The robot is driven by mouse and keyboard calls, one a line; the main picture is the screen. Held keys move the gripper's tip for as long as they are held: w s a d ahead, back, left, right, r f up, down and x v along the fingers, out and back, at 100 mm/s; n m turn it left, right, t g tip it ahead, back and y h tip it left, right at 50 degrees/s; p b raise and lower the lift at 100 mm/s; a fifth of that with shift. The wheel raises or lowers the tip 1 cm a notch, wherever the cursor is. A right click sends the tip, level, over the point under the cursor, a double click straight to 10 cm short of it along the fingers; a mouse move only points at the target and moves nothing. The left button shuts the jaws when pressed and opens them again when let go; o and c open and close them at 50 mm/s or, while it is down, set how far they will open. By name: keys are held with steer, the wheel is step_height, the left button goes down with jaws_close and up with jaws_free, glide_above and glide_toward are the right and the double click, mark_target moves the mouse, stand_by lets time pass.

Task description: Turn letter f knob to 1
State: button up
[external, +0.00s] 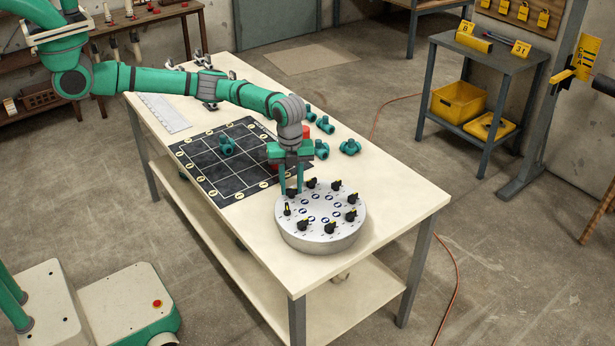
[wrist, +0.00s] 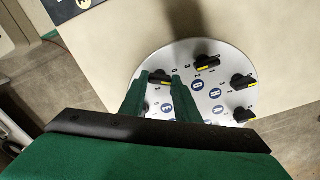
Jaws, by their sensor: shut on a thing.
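A round grey dial plate (external: 322,236) lies on the table near its front end, with a ring of black knobs. The knobs bear yellow marks, and blue letter discs sit inside the ring; I cannot read the letters surely. My gripper (external: 291,190) points down over the plate's back-left edge. In the wrist view the plate (wrist: 222,50) shows one knob (wrist: 160,77) between my two green fingers (wrist: 160,84), which are shut on it. Its letter and setting cannot be told. Other knobs stand free to its right, such as one (wrist: 207,63) close by.
A black grid mat (external: 200,150) lies behind the plate, with a green pipe fitting (external: 228,145) on it. More green fittings (external: 350,147) and a red piece stand near my wrist. The table (external: 400,200) is bare to the right of the plate.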

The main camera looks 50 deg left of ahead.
mark_target(292, 189)
steer(key=m, duration=0.6)
stand_by(0.6)
steer(key=o, duration=1)
steer(key=shift+o, duration=0.2)
step_height(292, 189, up, 11)
steer(key=shift+f, duration=0.1)
